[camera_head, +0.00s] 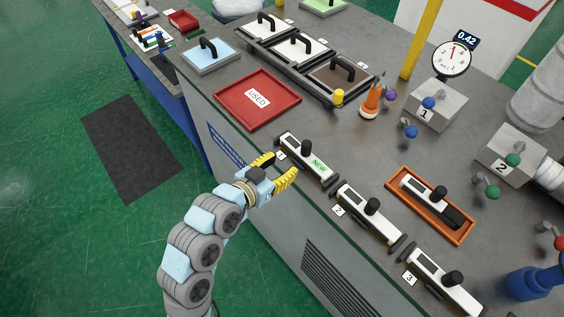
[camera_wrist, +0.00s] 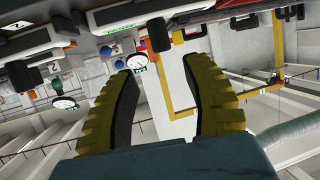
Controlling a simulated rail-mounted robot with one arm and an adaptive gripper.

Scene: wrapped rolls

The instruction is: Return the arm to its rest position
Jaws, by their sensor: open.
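My gripper (camera_head: 276,169) has yellow ridged fingers and hangs off the front edge of the grey workbench (camera_head: 330,165), beside the unit labelled NEW (camera_head: 303,155). The fingers are apart with nothing between them. In the wrist view my gripper (camera_wrist: 165,85) also shows two spread, empty yellow fingers. The wrist picture appears upside down, with the bench edge along its top. My arm reaches up from the bottom of the head view and is bent.
Two similar units (camera_head: 369,213) (camera_head: 441,283) line the bench front. An orange tray (camera_head: 393,184) holds another unit. A red tray marked USED (camera_head: 283,112) lies behind my gripper. A gauge (camera_head: 453,58) stands at the back. The green floor (camera_head: 120,250) at left is open, with a dark mat (camera_head: 130,145).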

